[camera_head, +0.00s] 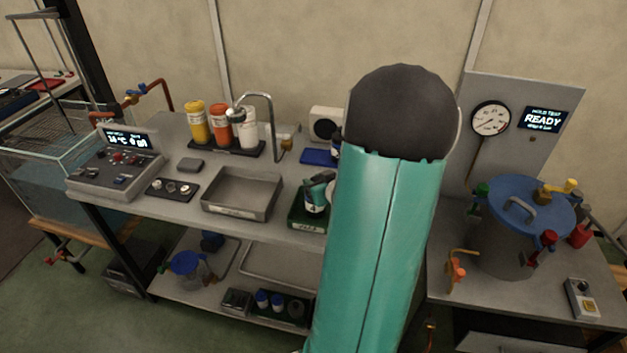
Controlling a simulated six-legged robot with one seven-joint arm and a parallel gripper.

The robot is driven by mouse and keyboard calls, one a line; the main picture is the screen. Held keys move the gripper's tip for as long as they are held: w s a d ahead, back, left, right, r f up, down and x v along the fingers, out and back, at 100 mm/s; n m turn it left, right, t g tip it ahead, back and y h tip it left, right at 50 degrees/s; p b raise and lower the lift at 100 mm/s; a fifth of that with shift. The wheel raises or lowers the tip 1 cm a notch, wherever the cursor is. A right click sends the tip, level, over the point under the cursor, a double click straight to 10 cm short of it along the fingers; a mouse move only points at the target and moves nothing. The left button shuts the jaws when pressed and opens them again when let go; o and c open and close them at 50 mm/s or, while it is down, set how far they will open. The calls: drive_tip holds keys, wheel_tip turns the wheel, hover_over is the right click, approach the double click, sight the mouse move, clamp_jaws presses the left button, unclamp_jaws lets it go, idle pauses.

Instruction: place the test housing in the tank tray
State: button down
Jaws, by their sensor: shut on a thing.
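My large teal arm with a dark rounded joint fills the middle and hides much behind it. A teal and dark end part, seemingly my gripper (319,190), shows just left of the arm over a small green tray. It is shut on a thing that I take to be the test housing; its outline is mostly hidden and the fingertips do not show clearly. Whether it touches the green tray I cannot tell. An open grey metal tray (240,210) with a front label stands empty left of the gripper; I cannot read whether it is the tank tray.
The green tray (300,221) sits at the bench's front edge. Yellow, orange and white bottles (221,126) and a tap (268,110) stand behind. A control box (115,165) and glass tank (45,165) are left. A blue-lidded vessel (522,205) stands right.

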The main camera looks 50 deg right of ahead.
drive_tip(key=c, duration=1.4)
unclamp_jaws()
drive_tip(key=shift+w+a+f, duration=0.1)
drive_tip(key=shift+w, duration=0.1)
drive_tip(key=shift+o, duration=1.3)
drive_tip(key=shift+s, duration=0.2)
drive_tip(key=shift+w, duration=0.15)
